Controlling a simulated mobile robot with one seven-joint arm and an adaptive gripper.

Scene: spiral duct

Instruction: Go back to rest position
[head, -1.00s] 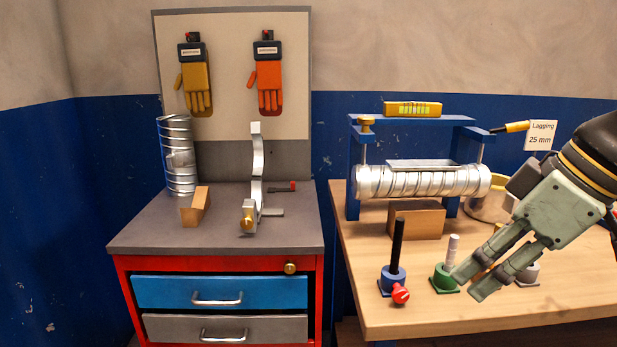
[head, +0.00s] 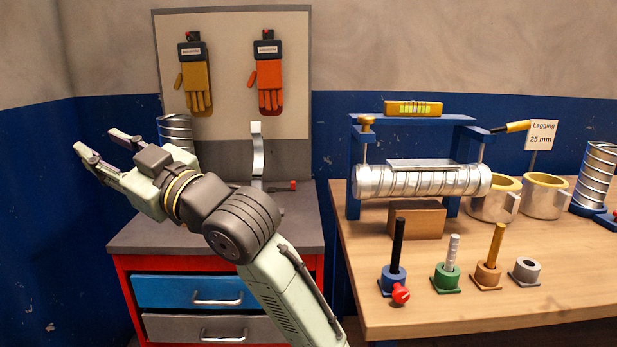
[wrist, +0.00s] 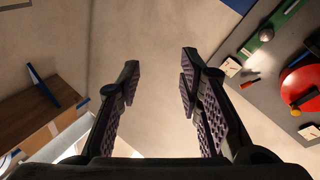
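My gripper (head: 97,143) is at the left of the head view, raised in front of the blue and grey wall. Its two fingers point to the upper left and are apart. In the wrist view my gripper (wrist: 158,75) shows both dark ridged fingers spread, with nothing between them but plain wall.
The wooden bench (head: 450,300) at the right carries a clamped spiral duct (head: 425,181), several coloured holders with pegs, two ring-shaped pieces (head: 545,196) and another duct piece (head: 597,175). A board (head: 232,60) with yellow and orange gloves stands behind the cabinet.

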